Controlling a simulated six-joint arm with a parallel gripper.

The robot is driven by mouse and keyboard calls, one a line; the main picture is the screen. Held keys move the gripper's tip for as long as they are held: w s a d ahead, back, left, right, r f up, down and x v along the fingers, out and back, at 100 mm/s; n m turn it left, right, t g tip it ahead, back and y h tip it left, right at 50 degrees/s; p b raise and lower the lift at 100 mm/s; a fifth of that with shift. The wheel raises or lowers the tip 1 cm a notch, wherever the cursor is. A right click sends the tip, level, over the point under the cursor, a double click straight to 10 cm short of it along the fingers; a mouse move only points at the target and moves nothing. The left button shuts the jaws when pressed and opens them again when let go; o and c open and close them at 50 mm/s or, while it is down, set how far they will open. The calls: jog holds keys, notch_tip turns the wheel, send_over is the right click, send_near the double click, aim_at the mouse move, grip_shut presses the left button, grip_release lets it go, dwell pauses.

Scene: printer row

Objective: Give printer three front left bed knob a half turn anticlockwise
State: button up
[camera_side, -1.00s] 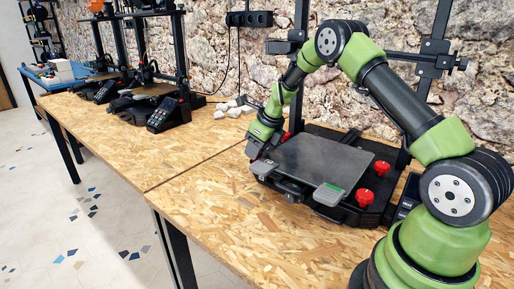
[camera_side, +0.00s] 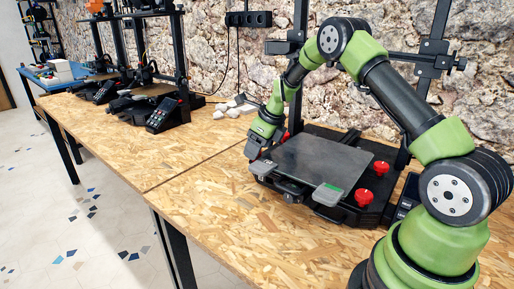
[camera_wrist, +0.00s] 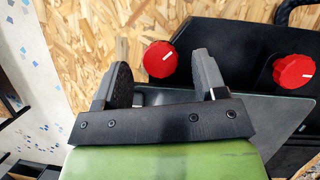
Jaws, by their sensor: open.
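Printer three is the nearest printer, with a grey bed plate (camera_side: 318,163). In the wrist view, a red knob with a white mark (camera_wrist: 160,59) shows in the gap between the fingertips of my gripper (camera_wrist: 158,64). My gripper is open, with a finger on either side of the knob; I cannot tell whether they touch it. In the side view my gripper (camera_side: 258,154) is low at the bed's left corner and hides that knob. A second red knob (camera_wrist: 293,71) is to the right in the wrist view.
Two red knobs (camera_side: 381,168) (camera_side: 364,197) stand at the bed's right side. The wooden table (camera_side: 215,215) is clear in front. Other printers (camera_side: 160,108) stand farther left.

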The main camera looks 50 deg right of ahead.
jog(key=v, duration=0.9)
jog(key=shift+s, duration=0.1)
jog(key=x, duration=1)
jog(key=shift+w+r, duration=0.1)
jog(key=shift+w, duration=0.1)
jog(key=c, duration=0.9)
